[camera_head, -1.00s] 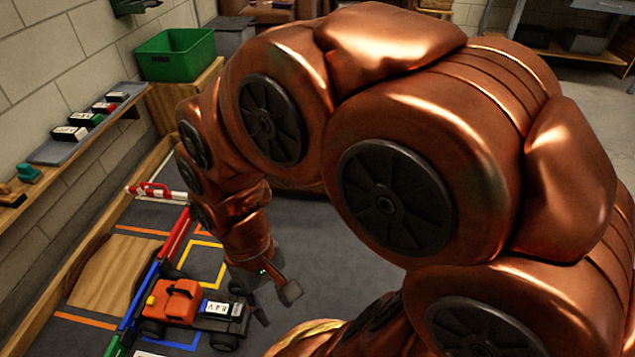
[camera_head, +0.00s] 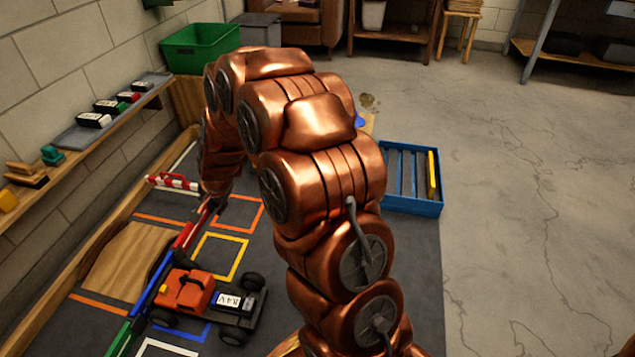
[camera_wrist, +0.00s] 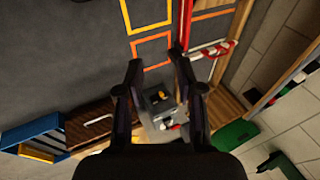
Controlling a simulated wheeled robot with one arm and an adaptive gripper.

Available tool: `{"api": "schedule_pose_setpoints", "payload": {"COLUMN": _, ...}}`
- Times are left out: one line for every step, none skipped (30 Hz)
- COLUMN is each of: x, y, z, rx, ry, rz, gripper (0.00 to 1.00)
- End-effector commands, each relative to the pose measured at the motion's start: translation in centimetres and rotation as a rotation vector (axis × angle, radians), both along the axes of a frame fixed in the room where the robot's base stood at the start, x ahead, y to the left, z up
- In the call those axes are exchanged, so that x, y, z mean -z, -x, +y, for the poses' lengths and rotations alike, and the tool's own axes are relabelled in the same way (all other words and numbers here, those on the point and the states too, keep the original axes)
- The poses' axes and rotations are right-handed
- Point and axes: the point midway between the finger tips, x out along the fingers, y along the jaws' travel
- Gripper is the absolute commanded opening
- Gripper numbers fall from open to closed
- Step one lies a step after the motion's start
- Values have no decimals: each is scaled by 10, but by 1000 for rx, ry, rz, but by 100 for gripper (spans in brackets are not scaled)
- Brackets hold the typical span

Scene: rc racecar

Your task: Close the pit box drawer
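My gripper (camera_wrist: 156,62) is open and empty in the wrist view, its two dark fingers apart. In the head view my gripper (camera_head: 212,206) hangs low over the mat near the red rail. Beyond the fingers in the wrist view is a grey open-topped box shape (camera_wrist: 156,112) holding yellow, red and white items; it looks like the drawer, but I cannot tell for sure. A brown wooden front with a pale bar handle (camera_wrist: 97,121) lies to its left. In the head view my arm hides most of this area. No contact with the gripper is visible.
A blue slatted tray (camera_head: 412,207) stands right of my arm. A toy car (camera_head: 190,292) sits on the mat near the coloured rails. A red-and-white barrier (camera_head: 172,182), a green bin (camera_head: 200,47) and a wall shelf (camera_head: 75,138) are left. Concrete floor at right is clear.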

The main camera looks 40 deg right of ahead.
Motion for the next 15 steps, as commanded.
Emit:
{"api": "schedule_pose_setpoints", "payload": {"x": 15, "y": -14, "z": -11, "rx": 56, "ry": -8, "rz": -22, "gripper": 37}}
{"api": "schedule_pose_setpoints", "payload": {"x": 20, "y": -23, "z": -17, "rx": 90, "ry": -12, "rz": -40, "gripper": 37}}
{"api": "schedule_pose_setpoints", "payload": {"x": 28, "y": -33, "z": -26, "rx": 135, "ry": -19, "rz": -59, "gripper": 37}}
{"api": "schedule_pose_setpoints", "payload": {"x": 35, "y": -42, "z": -33, "rx": 170, "ry": -22, "rz": -78, "gripper": 37}}
{"api": "schedule_pose_setpoints", "payload": {"x": 40, "y": -49, "z": -40, "rx": 204, "ry": -27, "rz": -95, "gripper": 37}}
{"api": "schedule_pose_setpoints", "payload": {"x": 48, "y": -59, "z": -50, "rx": 250, "ry": -32, "rz": -120, "gripper": 37}}
{"api": "schedule_pose_setpoints", "payload": {"x": 54, "y": -67, "z": -58, "rx": 284, "ry": -34, "rz": -140, "gripper": 37}}
{"api": "schedule_pose_setpoints", "payload": {"x": 60, "y": -73, "z": -66, "rx": 318, "ry": -38, "rz": -156, "gripper": 37}}
{"api": "schedule_pose_setpoints", "payload": {"x": 67, "y": -82, "z": -77, "rx": 364, "ry": -42, "rz": -183, "gripper": 37}}
{"api": "schedule_pose_setpoints", "payload": {"x": 73, "y": -88, "z": -86, "rx": 399, "ry": -44, "rz": -201, "gripper": 37}}
{"api": "schedule_pose_setpoints", "payload": {"x": 81, "y": -92, "z": -94, "rx": 432, "ry": -47, "rz": -217, "gripper": 37}}
{"api": "schedule_pose_setpoints", "payload": {"x": 89, "y": -99, "z": -106, "rx": 477, "ry": -49, "rz": -243, "gripper": 37}}
{"api": "schedule_pose_setpoints", "payload": {"x": 95, "y": -104, "z": -115, "rx": 509, "ry": -50, "rz": -262, "gripper": 37}}
{"api": "schedule_pose_setpoints", "payload": {"x": 102, "y": -108, "z": -124, "rx": 541, "ry": -52, "rz": -280, "gripper": 37}}
{"api": "schedule_pose_setpoints", "payload": {"x": 110, "y": -113, "z": -137, "rx": 585, "ry": -52, "rz": -309, "gripper": 37}}
